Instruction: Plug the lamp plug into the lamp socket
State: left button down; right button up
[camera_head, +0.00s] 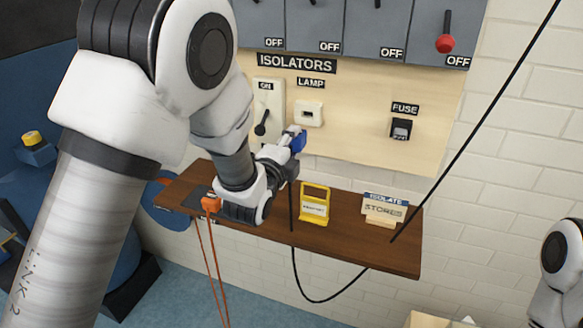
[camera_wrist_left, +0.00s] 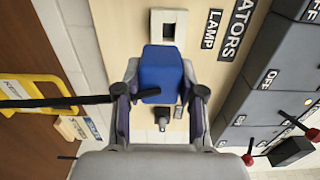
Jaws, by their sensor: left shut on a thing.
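My left gripper (camera_head: 291,150) is shut on a blue plug (camera_head: 299,143). In the left wrist view the blue plug (camera_wrist_left: 162,70) sits between the two fingers of the gripper (camera_wrist_left: 162,92), and a black cable (camera_wrist_left: 60,102) runs from it to the left. The lamp socket (camera_head: 308,114) is a cream plate with a pale centre and dark slot, under the LAMP label. In the head view the plug is just below and slightly left of it. The socket also shows in the left wrist view (camera_wrist_left: 165,27), partly hidden behind the plug. The plug appears apart from it.
An isolator switch (camera_head: 267,110) is left of the socket and a fuse holder (camera_head: 401,130) is right. A wooden shelf (camera_head: 350,245) below holds a yellow stand (camera_head: 314,205) and a STORES sign (camera_head: 384,210). A black cable hangs below the shelf.

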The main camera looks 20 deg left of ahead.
pick_arm(q)
jog(key=shift+w+d+r, duration=0.15)
jog(key=shift+w+r, duration=0.1)
jog(key=shift+w, duration=0.15)
jog(key=shift+s+a+r, duration=0.15)
jog(key=shift+a+r, duration=0.1)
jog(key=shift+w+a+r, duration=0.1)
jog(key=shift+w, duration=2.1)
pick_arm(e)
jog(key=shift+s+r, duration=0.1)
jog(key=shift+r, duration=0.25)
jog(key=shift+f, duration=0.35)
pick_arm(q)
jog(key=shift+w, duration=1.4)
